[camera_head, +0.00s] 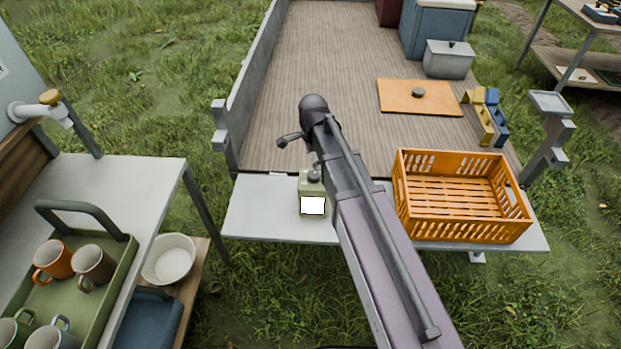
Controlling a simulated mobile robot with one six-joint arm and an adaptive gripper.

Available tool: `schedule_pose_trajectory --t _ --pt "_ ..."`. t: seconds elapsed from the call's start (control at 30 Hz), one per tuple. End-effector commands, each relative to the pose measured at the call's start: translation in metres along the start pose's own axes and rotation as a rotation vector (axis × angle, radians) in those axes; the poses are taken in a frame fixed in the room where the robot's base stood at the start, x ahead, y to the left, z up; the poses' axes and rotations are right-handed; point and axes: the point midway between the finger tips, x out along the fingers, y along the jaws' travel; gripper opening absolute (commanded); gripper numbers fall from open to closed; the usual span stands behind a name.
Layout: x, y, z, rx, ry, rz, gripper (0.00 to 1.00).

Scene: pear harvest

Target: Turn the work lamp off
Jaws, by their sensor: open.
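The work lamp (312,204) is a small pale green box on the grey tailgate shelf at the front of the cart bed. Its front panel is bright white, so it looks lit. A dark rounded part shows at its top, partly against my arm; I cannot tell whether it belongs to the lamp or to my gripper. My arm reaches up from the bottom and passes close to the lamp's right side in the picture. My gripper (290,140) shows as dark finger parts above and behind the lamp, open, with nothing seen in it. Contact with the lamp cannot be judged.
An empty orange crate (462,235) stands right of my arm on the shelf (255,215). An orange board (445,98), a grey box (448,60) and blue and yellow blocks (480,115) lie behind. Left, a table (130,175) holds a green mug tray (112,275).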

Motion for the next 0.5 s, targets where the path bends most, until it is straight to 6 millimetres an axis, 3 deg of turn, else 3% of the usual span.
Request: schedule_pose_trajectory --t 0.5 --pt "0.043 0.0 -0.001 0.001 0.0 0.0 0.92"
